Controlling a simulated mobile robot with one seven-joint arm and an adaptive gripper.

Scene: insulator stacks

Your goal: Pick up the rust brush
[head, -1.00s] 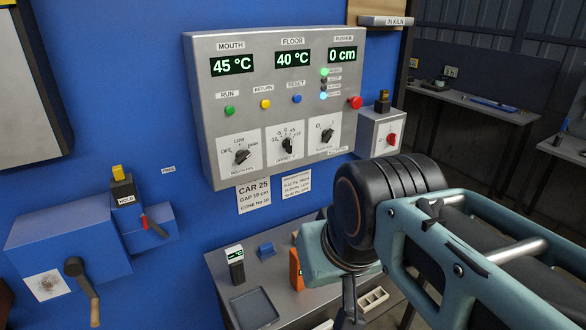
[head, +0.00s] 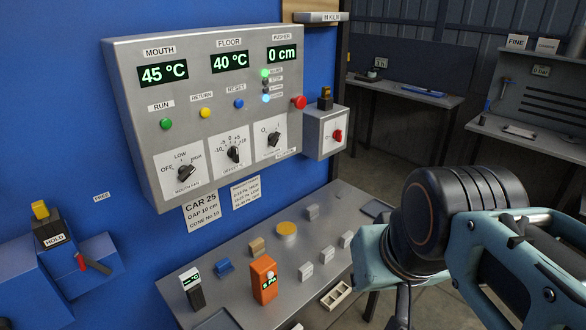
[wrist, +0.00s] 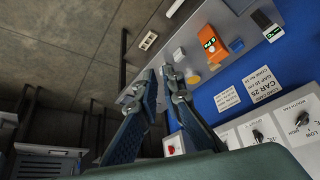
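I cannot pick out the rust brush with certainty in either view. Small items stand on the grey bench (head: 240,262) under the control panel, among them a tan block (head: 257,246) that is too small to identify. In the head view my arm fills the lower right and hides the fingers.
The bench holds an orange meter (head: 264,280), a blue holder (head: 224,267), a yellow-topped round tin (head: 287,231), a white divided tray (head: 336,295) and several grey blocks. The control panel (head: 140,110) is on the blue wall. Two more workbenches (head: 420,92) stand behind right. Floor between is clear.

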